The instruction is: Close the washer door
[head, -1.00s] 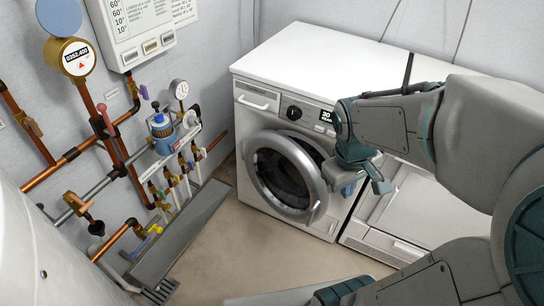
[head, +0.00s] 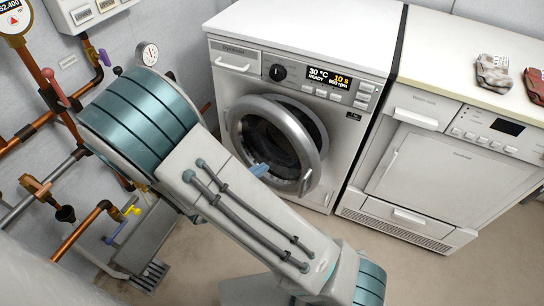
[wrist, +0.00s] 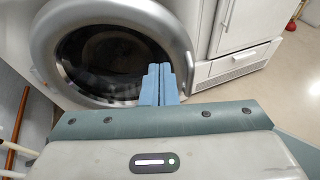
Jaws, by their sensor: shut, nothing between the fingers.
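The washer (head: 345,140) is a white front-loader with a lit display. Its round door (head: 268,104) has a wide silver rim, dark glass and a handle at its lower right. The door stands ajar, with a dark gap to the drum opening along its upper right side. In the wrist view the door (wrist: 45,45) fills the upper left. My gripper (wrist: 161,72) is shut and empty, its blue fingers pointing at the door's lower right part. In the head view the gripper (head: 259,170) shows as a small blue tip in front of the door, mostly hidden by my arm. Contact cannot be told.
A second white machine (head: 450,165) stands right of the washer, with grey and red knitted items on its top. Pipes, valves and gauges (head: 147,54) line the wall at left. A floor drain (head: 150,275) lies below them. Floor is clear at lower right.

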